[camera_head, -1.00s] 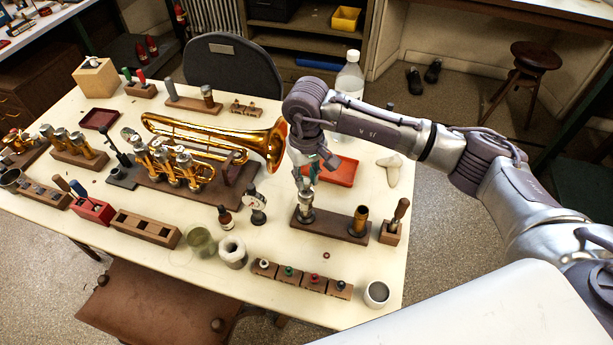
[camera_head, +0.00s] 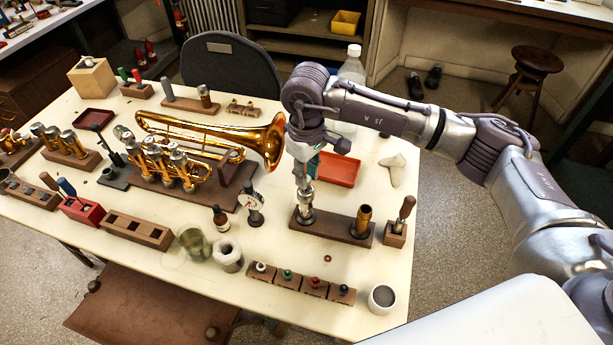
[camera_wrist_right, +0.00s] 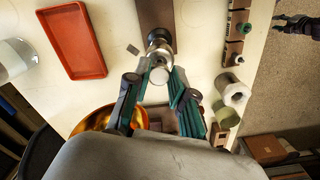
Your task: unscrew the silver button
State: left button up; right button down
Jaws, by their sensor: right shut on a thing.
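The silver button (camera_wrist_right: 159,75) is the round metal cap on top of a silver valve (camera_head: 306,215), which stands upright at the left end of a dark wooden block. My right gripper (camera_head: 305,188) points down over it and is shut on the button. In the right wrist view its two green-lined fingers (camera_wrist_right: 158,80) sit on both sides of the cap. In the head view the fingers and wrist partly hide the button. My left gripper is out of the head view; a dark jointed shape at the wrist view's upper right edge may be it.
A brass tube (camera_head: 363,220) stands at the block's other end, beside a tool in a wooden holder (camera_head: 397,233). A red tray (camera_head: 338,170) and a bottle (camera_head: 352,70) are behind. The horn (camera_head: 205,140) lies left. Small colored-button blocks (camera_head: 300,284) and a cup (camera_head: 382,299) are in front.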

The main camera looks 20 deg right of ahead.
jog(key=shift+n, duration=0.3)
jog(key=c, duration=0.9)
grip_release()
jog(key=shift+r, duration=0.15)
